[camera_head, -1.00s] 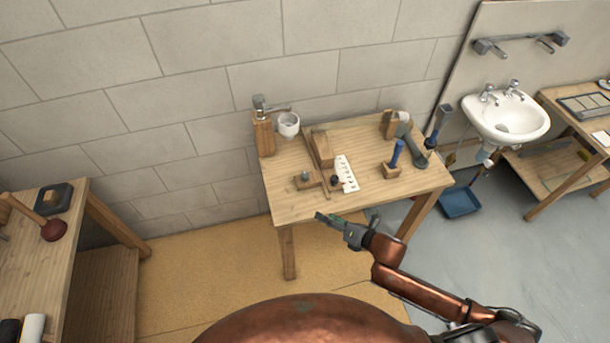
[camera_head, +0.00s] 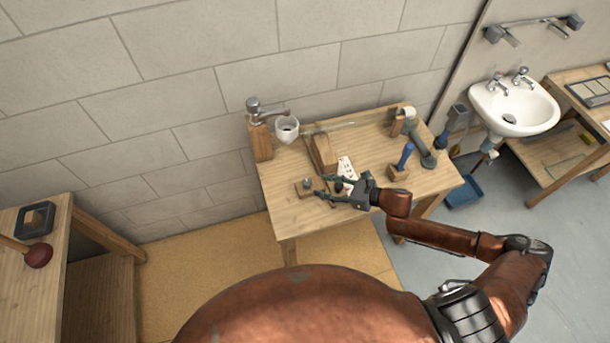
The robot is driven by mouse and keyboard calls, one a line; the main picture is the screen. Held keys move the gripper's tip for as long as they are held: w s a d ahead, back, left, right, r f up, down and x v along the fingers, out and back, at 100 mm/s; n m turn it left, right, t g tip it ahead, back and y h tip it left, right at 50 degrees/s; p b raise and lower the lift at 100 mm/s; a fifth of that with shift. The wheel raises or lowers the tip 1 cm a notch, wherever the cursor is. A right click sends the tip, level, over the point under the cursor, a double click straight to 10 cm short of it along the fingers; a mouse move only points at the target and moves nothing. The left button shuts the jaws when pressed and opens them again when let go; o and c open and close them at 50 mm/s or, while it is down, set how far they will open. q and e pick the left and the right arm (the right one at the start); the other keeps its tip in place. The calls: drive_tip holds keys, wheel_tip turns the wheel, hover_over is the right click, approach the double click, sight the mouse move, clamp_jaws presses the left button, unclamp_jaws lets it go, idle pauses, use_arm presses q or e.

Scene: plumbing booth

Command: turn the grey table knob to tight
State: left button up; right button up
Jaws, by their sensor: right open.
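The grey knob (camera_head: 307,183) stands on a small wooden block (camera_head: 303,191) near the front left of the wooden table (camera_head: 290,217). My right gripper (camera_head: 321,186) reaches in from the right over the table. Its fingers are open and point left, with the tips just right of the grey knob; I cannot tell whether they touch it. A small dark knob (camera_head: 339,184) is partly hidden by the fingers. A white marked strip (camera_head: 347,165) lies behind the gripper and is partly covered by it. My left gripper is not in view.
A wooden block (camera_head: 323,152) stands behind the knob.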

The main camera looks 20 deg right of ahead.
sight(309, 183)
drive_tip(key=x, duration=0.6)
drive_tip(key=shift+w+a, duration=0.2)
drive_tip(key=shift+a, duration=0.2)
drive_tip(key=shift+w+a+f, duration=0.2)
drive_tip(key=shift+w+a, duration=0.05)
drive_tip(key=shift+a, duration=0.05)
clamp_jaws()
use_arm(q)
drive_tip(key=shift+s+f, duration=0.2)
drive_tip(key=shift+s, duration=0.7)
